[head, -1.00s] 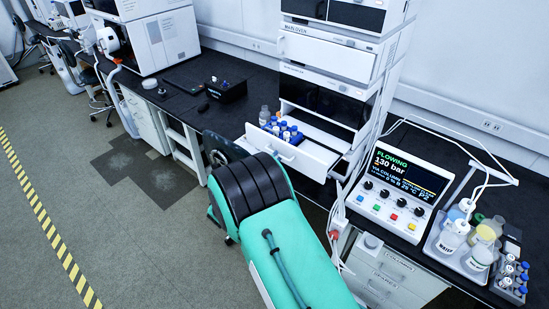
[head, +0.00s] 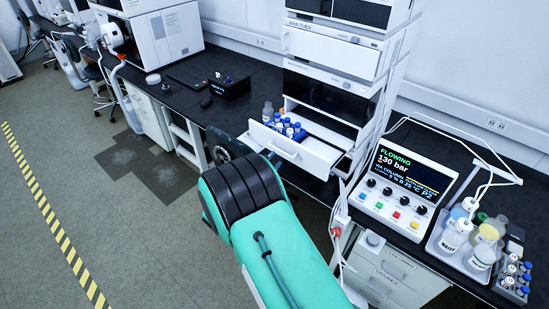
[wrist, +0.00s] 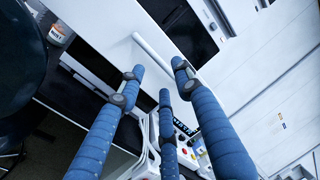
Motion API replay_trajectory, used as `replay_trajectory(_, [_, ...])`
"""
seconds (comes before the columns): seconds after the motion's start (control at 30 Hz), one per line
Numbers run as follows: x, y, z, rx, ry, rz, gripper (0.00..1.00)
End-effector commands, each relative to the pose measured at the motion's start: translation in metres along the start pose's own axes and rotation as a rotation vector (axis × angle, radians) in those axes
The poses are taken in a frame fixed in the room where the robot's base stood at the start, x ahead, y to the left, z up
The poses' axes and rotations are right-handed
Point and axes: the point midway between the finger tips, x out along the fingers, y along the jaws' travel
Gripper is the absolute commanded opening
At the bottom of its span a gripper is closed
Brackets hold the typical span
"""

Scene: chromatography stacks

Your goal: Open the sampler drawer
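The sampler drawer (head: 312,157) stands pulled out from the white instrument stack in the head view, with blue- and white-capped vials (head: 288,128) in it. In the wrist view a white front panel (wrist: 100,28) with a pale bar handle (wrist: 152,52) fills the upper left. My gripper (wrist: 155,82) has three blue padded fingers, spread apart with nothing between them. The handle lies just beyond the fingertips, apart from them as far as I can tell. In the head view my green and black arm hides the gripper.
A control panel (head: 410,180) reading "FLOWING 130 bar" stands right of the stack. A tray (head: 452,262) of bottles and vials is at the far right. A small bottle (head: 267,112) stands left of the drawer. A black box (head: 230,86) sits farther left on the bench.

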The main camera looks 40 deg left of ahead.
Motion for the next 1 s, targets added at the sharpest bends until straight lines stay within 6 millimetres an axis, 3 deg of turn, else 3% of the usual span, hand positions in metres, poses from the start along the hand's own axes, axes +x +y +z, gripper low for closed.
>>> replay_trajectory(0.3, [-0.054,0.001,0.001,0.000,-0.002,0.001,0.34])
replay_trajectory(0.5, [-0.076,0.000,0.001,0.001,-0.001,0.001,0.34])
replay_trajectory(1.0, [-0.084,0.001,0.000,0.000,0.000,0.000,0.34])
